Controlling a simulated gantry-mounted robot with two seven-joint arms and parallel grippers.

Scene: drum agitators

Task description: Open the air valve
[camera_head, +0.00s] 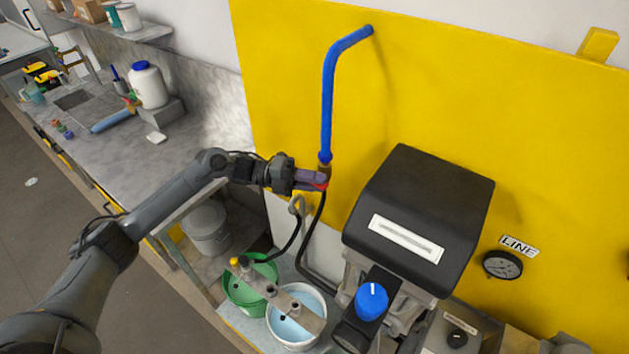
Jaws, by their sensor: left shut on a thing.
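The air valve (325,169) sits at the lower end of a blue pipe (328,110) on the yellow wall panel. A small red part, seemingly its handle (322,186), shows at my left gripper's fingertips. My left gripper (314,180) reaches in from the left and is shut on this red handle, just below the pipe's end. The fingers hide most of the handle, so its exact angle cannot be told. My right gripper is not in view.
A black-topped machine (425,190) with a blue knob (371,301) stands right of the valve. A green bucket (240,291) and a white bucket (290,337) sit below. A gauge (502,265) is on the panel. A marble counter (125,160) runs along the left.

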